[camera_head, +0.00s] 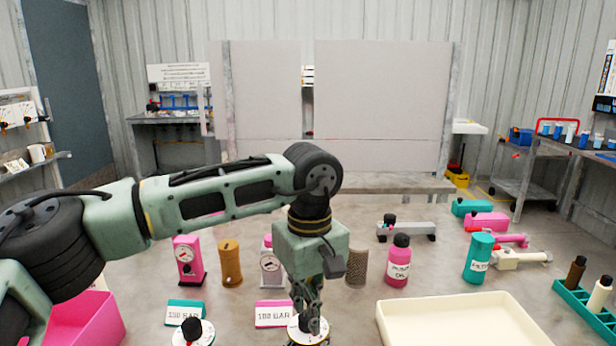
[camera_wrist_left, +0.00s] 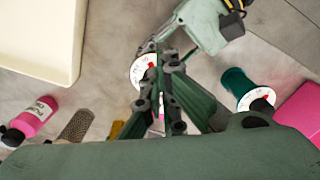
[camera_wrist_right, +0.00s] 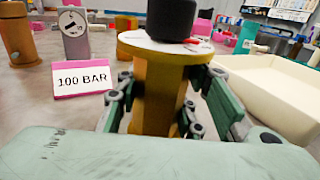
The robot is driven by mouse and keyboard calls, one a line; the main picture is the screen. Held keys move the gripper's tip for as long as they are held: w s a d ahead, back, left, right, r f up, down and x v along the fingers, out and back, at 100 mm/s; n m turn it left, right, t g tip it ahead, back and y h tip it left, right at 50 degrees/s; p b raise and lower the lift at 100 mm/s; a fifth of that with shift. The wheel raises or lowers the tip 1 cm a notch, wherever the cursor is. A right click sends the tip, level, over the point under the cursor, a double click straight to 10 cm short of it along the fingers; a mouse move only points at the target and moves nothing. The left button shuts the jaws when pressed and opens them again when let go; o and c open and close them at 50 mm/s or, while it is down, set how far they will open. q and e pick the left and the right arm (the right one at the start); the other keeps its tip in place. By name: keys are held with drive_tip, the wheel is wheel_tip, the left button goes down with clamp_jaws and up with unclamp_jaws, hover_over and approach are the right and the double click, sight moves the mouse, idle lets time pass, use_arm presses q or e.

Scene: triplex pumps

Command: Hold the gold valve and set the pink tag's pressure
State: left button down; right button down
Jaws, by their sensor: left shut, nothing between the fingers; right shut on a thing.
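The gold valve (camera_wrist_right: 158,90) stands upright in the right wrist view, with a white dial, a red mark and a black knob (camera_wrist_right: 172,18) on top. My right gripper (camera_wrist_right: 165,118) is shut around its body. My left gripper (camera_head: 309,318) is shut and empty, pointing down at the valve's white dial (camera_head: 296,334) in the head view. The left wrist view shows the left fingers (camera_wrist_left: 160,88) close by the dial (camera_wrist_left: 143,70); whether they touch the knob is hidden. The pink tag (camera_wrist_right: 82,78) reads 100 BAR and stands behind the valve, also in the head view (camera_head: 273,314).
A teal tag (camera_head: 185,312) reading 150 BAR and another dialled valve (camera_head: 194,333) are to the left. A cream tray (camera_head: 455,322) is to the right. Gauges, a pink bottle (camera_head: 399,262) and a teal bottle (camera_head: 478,258) stand behind. A pink bin (camera_head: 85,318) is far left.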

use_arm(q)
drive_tip(key=shift+f, duration=1.6)
